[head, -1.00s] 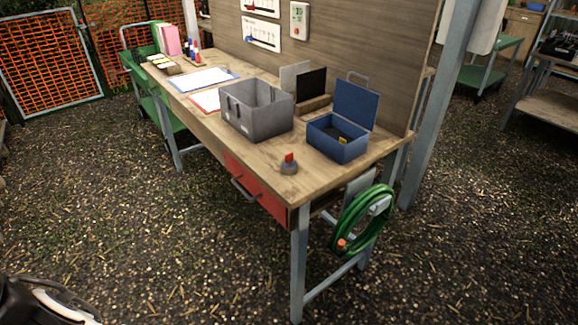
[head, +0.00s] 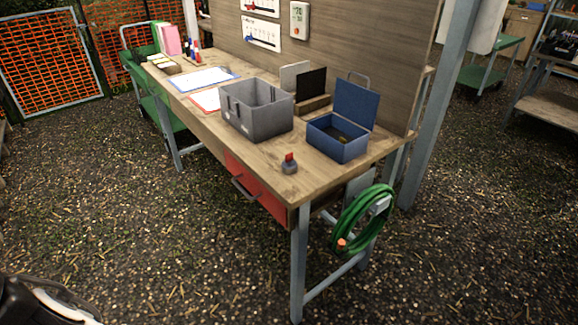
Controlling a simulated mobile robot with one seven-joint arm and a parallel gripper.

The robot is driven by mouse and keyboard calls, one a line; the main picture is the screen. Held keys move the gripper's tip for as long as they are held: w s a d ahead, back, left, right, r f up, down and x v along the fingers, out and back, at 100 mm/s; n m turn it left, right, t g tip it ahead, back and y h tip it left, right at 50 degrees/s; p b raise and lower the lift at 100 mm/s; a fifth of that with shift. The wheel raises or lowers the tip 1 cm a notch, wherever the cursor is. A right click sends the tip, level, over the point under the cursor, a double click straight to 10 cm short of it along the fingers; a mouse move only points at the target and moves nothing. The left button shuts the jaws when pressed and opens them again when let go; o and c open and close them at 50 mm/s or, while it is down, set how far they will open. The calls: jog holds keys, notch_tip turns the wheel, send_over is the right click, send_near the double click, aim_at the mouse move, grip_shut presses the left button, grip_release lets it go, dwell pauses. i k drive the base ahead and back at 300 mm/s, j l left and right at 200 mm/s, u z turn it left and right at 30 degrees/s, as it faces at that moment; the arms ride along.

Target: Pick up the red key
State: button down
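A small red piece (head: 290,157), which looks like the red key, stands upright on a round grey base (head: 289,168). Both are on the wooden workbench (head: 262,167), near its front edge and in front of the blue box. I cannot tell whether the red piece sits in the base or only rests on it. My gripper is not in view. A dark and white part at the bottom left corner looks like part of my own body, well away from the bench.
A grey open bin (head: 258,118) and a blue open-lidded box (head: 338,138) stand behind the red piece. A red drawer (head: 258,190) is under the bench front. A green hose (head: 362,220) hangs at the bench's right end. The ground in front is clear.

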aim_at(289, 157)
jog(key=i+j+z, duration=0.35)
jog(key=i+j, duration=0.15)
jog(key=i+j+z, duration=0.35)
jog(key=i+j, duration=0.15)
jog(key=j, duration=0.1)
